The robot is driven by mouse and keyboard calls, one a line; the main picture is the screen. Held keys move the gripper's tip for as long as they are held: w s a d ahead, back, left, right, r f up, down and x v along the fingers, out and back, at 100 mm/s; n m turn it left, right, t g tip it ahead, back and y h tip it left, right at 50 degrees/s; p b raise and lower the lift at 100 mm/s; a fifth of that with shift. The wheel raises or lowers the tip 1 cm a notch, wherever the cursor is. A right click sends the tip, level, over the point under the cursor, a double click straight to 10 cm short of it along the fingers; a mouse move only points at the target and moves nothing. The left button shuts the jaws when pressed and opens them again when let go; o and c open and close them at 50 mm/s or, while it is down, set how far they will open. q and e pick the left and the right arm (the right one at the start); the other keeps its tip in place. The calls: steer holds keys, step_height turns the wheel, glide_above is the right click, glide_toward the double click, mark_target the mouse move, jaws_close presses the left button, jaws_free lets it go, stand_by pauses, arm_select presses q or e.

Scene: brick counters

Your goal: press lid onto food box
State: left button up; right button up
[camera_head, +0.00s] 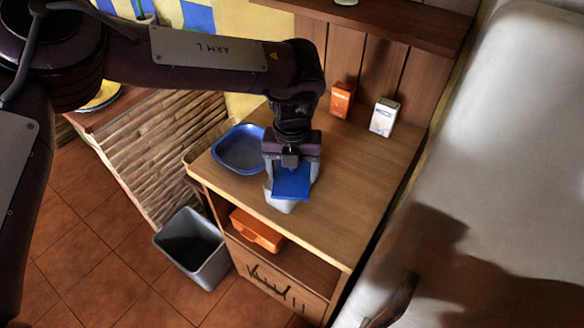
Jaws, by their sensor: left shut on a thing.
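My left gripper (291,172) points down over the wooden counter and is shut on a flat blue lid (291,187). A whitish food box (281,205) stands on the counter just below the lid, near the front edge. The lid hides most of the box's top. I cannot tell whether the lid touches the rim. My right gripper does not show clearly.
A blue bowl (228,163) sits left of the gripper on the wooden counter (350,215). An orange carton (341,100) and a white carton (384,117) stand at the back. A grey bin (178,262) is on the floor. The counter's right part is clear.

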arm_select(q)
steer(key=o, duration=1.1)
steer(key=shift+o, duration=0.3)
steer(key=shift+r+p, duration=2.8)
steer(key=shift+r, duration=0.75)
steer(key=shift+c, duration=0.4)
jaws_close()
steer(key=shift+f, duration=0.25)
